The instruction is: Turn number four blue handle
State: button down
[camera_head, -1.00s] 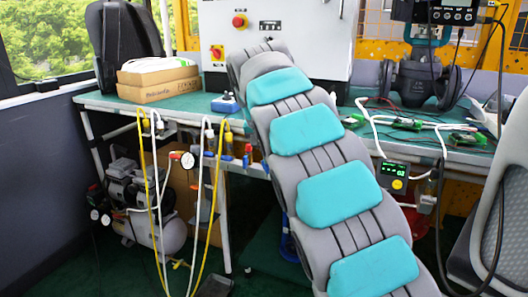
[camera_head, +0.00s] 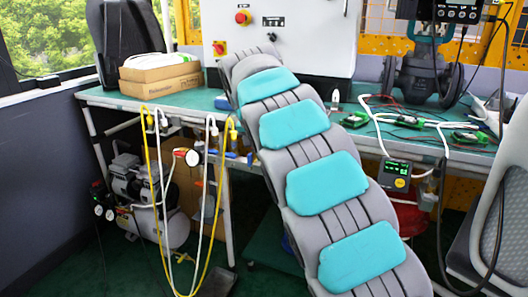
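My grey arm with teal pads crosses the middle of the view, from the bottom right up to the bench. My gripper does not show; the arm's far end hides that area. Along the bench's front edge hang white and yellow hoses on small valve fittings. A small blue part (camera_head: 239,157) shows at the right of this row, just left of my arm. It may be one of the blue handles, but it is too small to tell, and no numbers can be read. Handles further right are hidden behind my arm.
The green bench (camera_head: 118,98) carries brown boxes (camera_head: 160,86), circuit boards (camera_head: 465,135) and a dark valve body (camera_head: 418,75). A compressor (camera_head: 155,215) stands below left. A chair (camera_head: 500,200) is close at the right. A white cabinet (camera_head: 310,35) stands at the back.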

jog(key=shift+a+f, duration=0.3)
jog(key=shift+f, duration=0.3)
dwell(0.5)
